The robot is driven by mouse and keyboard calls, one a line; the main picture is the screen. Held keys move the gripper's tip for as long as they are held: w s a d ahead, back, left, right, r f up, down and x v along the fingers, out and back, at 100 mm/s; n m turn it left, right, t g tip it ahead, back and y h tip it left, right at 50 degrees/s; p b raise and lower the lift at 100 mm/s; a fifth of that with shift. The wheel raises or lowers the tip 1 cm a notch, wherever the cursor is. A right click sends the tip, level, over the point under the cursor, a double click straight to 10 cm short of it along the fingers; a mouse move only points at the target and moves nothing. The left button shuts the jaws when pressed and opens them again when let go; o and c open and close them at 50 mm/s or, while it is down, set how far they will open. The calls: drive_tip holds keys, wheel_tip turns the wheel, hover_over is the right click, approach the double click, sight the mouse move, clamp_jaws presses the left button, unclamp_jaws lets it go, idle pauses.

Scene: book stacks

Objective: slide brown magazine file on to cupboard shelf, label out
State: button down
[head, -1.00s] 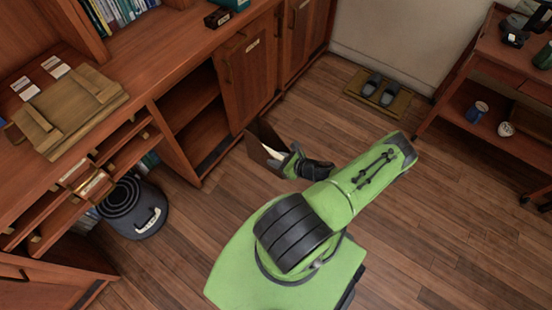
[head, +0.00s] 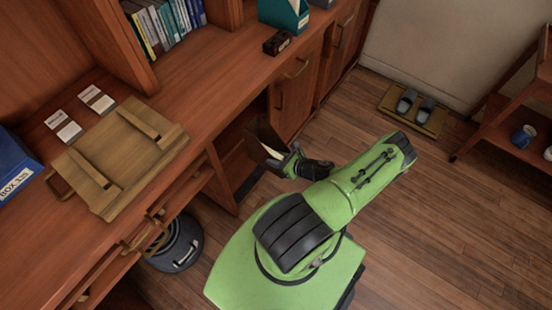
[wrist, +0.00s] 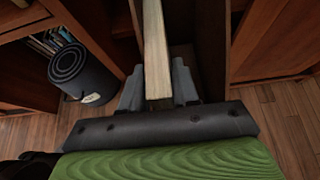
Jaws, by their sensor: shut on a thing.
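My gripper (head: 284,160) is shut on the brown magazine file (head: 258,142), at the end of my green arm in the head view. The file is tilted in that view, with pale papers showing in it. It is right at the open cupboard bay (head: 228,168) under the counter; the head view does not settle how far in it is. In the wrist view the pale paper block (wrist: 157,48) rises between my gripper's grey fingers (wrist: 158,88). The file's label is not visible, and the cupboard shelf is mostly hidden.
A cupboard door (head: 294,98) is right of the bay. A dark bin (head: 176,246) stands on the floor to the left, also in the wrist view (wrist: 82,75). A wooden board (head: 118,155) lies on the counter. Floor is clear to the right, towards the slippers (head: 415,105).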

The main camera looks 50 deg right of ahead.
drive_tip(key=shift+w+r, duration=0.1)
idle(0.3)
drive_tip(key=shift+w, duration=0.75)
drive_tip(key=w+b, duration=0.5)
drive_tip(key=w, duration=1.9)
drive_tip(key=shift+w+a+b, duration=0.3)
drive_tip(key=shift+a+b, duration=0.05)
drive_tip(key=shift+b, duration=0.05)
drive_tip(key=shift+f, duration=0.5)
